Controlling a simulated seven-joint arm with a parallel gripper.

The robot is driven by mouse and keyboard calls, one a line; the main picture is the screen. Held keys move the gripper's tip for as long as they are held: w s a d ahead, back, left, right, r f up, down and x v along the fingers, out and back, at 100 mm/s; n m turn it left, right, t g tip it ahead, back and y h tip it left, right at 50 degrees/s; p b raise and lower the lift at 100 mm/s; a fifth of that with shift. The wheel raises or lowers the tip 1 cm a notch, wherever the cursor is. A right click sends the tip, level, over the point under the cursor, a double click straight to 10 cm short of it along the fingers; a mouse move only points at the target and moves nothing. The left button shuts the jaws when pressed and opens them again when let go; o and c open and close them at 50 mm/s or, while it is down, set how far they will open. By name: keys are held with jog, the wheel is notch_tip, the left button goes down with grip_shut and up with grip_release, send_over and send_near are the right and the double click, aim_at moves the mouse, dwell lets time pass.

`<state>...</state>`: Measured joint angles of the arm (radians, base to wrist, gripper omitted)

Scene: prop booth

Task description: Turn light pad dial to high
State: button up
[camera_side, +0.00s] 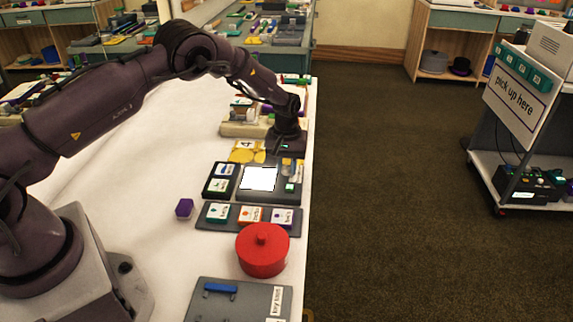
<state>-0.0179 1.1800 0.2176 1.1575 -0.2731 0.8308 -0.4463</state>
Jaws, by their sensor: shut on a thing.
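The light pad (259,178) is a bright white square set in a dark grey panel on the white table. My gripper (288,152) points down at the panel's back right corner, just behind and to the right of the lit square. It is shut on the light pad dial, which my fingers mostly hide. The dial's exact setting cannot be read. A small green patch (290,187) shows on the panel to the right of the lit square.
A tray of labelled blocks (250,220) lies in front of the panel, with a red lidded pot (262,250) before it. A purple block (184,208) sits to the left. A grey board with a blue handle (220,288) lies nearest. Yellow pieces (245,153) lie behind the panel.

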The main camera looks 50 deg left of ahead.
aim_at(287, 167)
jog(key=shift+n, duration=1.7)
jog(key=o, duration=0.9)
jog(key=shift+o, duration=0.2)
notch_tip(287, 167, up, 13)
